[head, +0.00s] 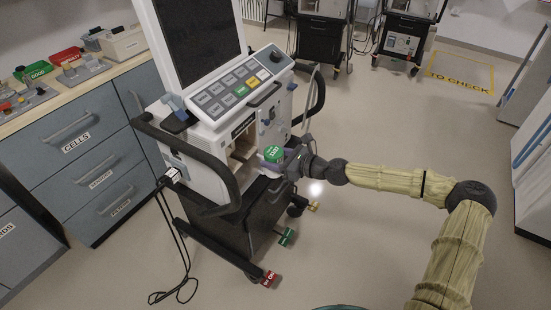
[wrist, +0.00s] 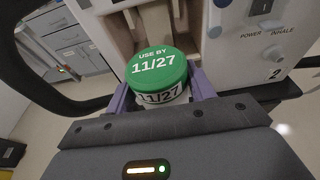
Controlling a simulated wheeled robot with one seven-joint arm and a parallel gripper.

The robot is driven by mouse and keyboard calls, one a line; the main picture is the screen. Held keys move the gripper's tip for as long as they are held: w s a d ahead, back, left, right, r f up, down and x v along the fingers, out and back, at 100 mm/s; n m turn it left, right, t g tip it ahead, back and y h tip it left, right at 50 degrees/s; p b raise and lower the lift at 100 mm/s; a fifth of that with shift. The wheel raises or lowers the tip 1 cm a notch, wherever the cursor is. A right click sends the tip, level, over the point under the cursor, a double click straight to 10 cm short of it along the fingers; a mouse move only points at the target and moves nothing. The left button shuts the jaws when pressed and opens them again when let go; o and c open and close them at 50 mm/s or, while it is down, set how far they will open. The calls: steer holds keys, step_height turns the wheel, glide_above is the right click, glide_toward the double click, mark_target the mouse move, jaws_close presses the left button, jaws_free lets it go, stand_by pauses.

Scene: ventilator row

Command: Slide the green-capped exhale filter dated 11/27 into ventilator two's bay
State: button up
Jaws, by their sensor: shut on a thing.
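The exhale filter (wrist: 157,72) has a green cap reading "USE BY 11/27" and a white body with the same date. It is upright between the purple fingers of my gripper (wrist: 160,97), which is shut on it. In the head view its green cap (head: 273,153) is at the side of ventilator two (head: 240,100). The open bay (head: 243,150) is just beyond the filter; in the wrist view the bay's cream-coloured recess (wrist: 140,28) lies right behind the cap. A "2" shows on the panel to the right. The filter's lower end is hidden by my gripper.
A black handle rail (head: 225,190) curves beside the bay on the left, and another (head: 318,95) stands on the right. Drawers (head: 80,150) with a cluttered counter are at the left. Other ventilators stand at the back.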

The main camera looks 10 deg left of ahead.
mark_target(282, 155)
steer(key=w+a+b, duration=0.3)
steer(key=w+a, duration=0.1)
steer(key=a, duration=0.7)
steer(key=shift+w+a+f, duration=0.25)
steer(key=shift+a+f, duration=0.15)
steer(key=shift+f, duration=0.05)
stand_by(0.7)
steer(key=shift+f, duration=0.15)
stand_by(0.7)
steer(key=o, duration=1.1)
steer(key=shift+c, duration=0.2)
steer(key=shift+d, duration=0.1)
steer(key=v, duration=1.7)
steer(key=shift+s+d+p, duration=0.1)
steer(key=shift+d+p, duration=0.05)
steer(key=shift+p, duration=0.25)
